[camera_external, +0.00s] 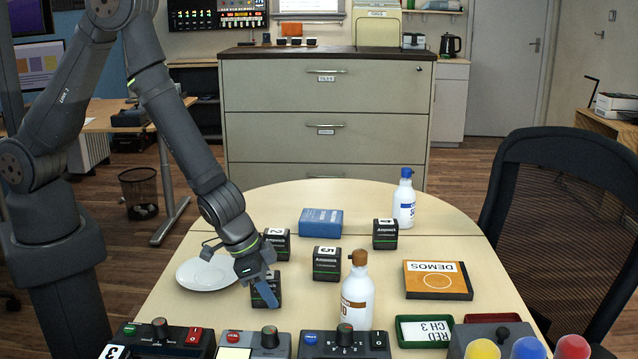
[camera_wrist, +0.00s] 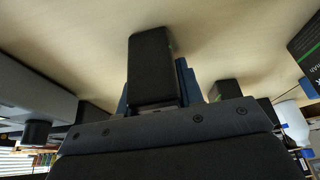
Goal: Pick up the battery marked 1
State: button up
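My gripper (camera_external: 265,292) is low over the near left of the round-ended table, its blue finger across the front of a black battery (camera_external: 276,279). The gripper hides most of this battery, and its mark cannot be read. Behind it stands a battery that seems marked 2 (camera_external: 277,246). To the right is a battery that seems marked 5 (camera_external: 327,265), and farther back right a battery that seems marked 4 (camera_external: 385,238). In the wrist view a plain dark block (camera_wrist: 151,70) fills the middle with blue parts beside it. Whether the gripper is open or shut is unclear.
A white plate (camera_external: 203,274) lies just left of my gripper. A brown-capped bottle (camera_external: 358,298) stands right of it, a blue-capped bottle (camera_external: 404,203) farther back. A blue box (camera_external: 321,223), an orange DEMOS box (camera_external: 438,285) and a green tray (camera_external: 423,345) are around. Control boxes (camera_external: 160,340) line the front.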

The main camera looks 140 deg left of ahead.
jog(key=c, duration=0.5)
jog(key=shift+c, duration=0.2)
jog(key=shift+r, duration=0.15)
